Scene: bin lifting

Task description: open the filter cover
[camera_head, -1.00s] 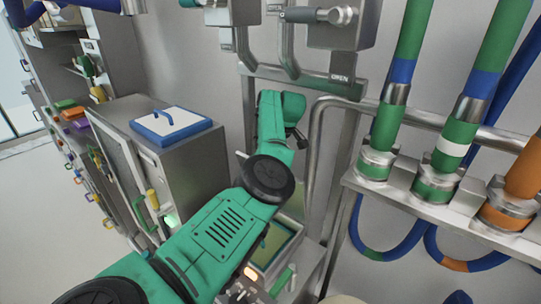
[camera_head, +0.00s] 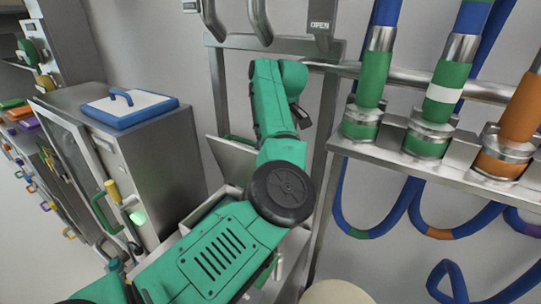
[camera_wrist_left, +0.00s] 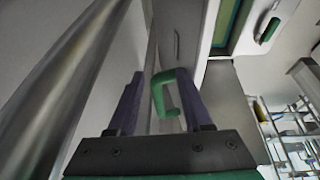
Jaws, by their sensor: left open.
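In the left wrist view my left gripper (camera_wrist_left: 160,73) is open, with one dark finger on each side of a green handle (camera_wrist_left: 160,97). The handle stands out from a grey metal panel that I take for the filter cover (camera_wrist_left: 176,45). I cannot tell whether a finger touches the handle. In the head view my green left arm reaches up from the lower left, and its fingers are not clear. A tilted grey panel (camera_head: 232,162) shows behind the arm, partly hidden. My right gripper is not in view.
A steel cabinet (camera_head: 165,170) with a blue-framed lid (camera_head: 130,107) stands to the left. Pipes with blue and green bands rise from a metal shelf (camera_head: 400,170) on the right, with blue hoses (camera_head: 375,220) looping below. A metal bar (camera_wrist_left: 60,90) runs close beside the gripper.

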